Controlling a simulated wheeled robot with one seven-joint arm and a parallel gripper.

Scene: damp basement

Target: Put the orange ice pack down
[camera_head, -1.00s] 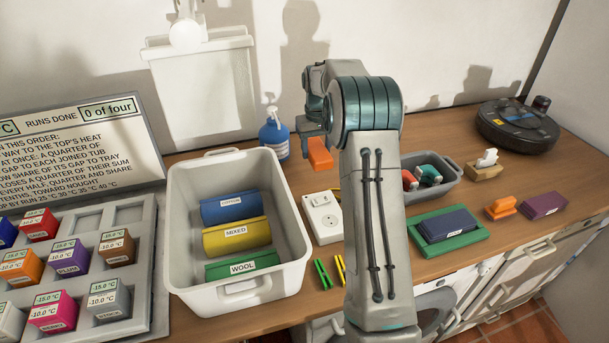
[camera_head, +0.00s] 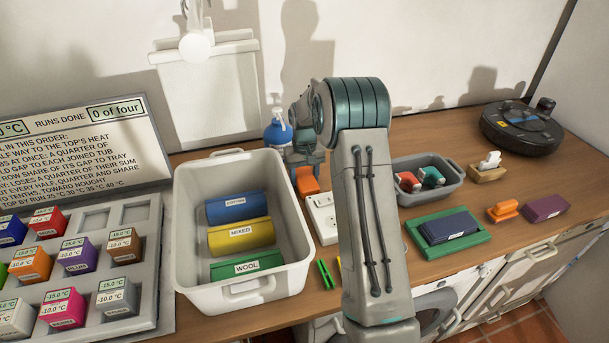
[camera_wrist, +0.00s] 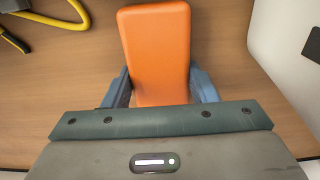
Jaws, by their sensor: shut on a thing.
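The orange ice pack (camera_head: 307,181) is a plain block between the white bin and the white socket box, over or on the wooden counter. In the wrist view the ice pack (camera_wrist: 155,50) fills the space between the fingers and points away from the palm. My gripper (camera_head: 304,160) is shut on it; its two blue-grey fingers (camera_wrist: 162,90) flank the pack. I cannot tell whether the pack's underside touches the counter (camera_wrist: 95,62).
The white bin (camera_head: 183,215) holds blue, yellow and green rolls. The socket box (camera_head: 322,217) stands close right, a blue bottle (camera_head: 277,131) behind. A grey tub (camera_head: 452,185), green tray (camera_head: 478,243) and robot vacuum (camera_head: 522,128) are further right. Bare counter shows (camera_head: 400,130) at the back.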

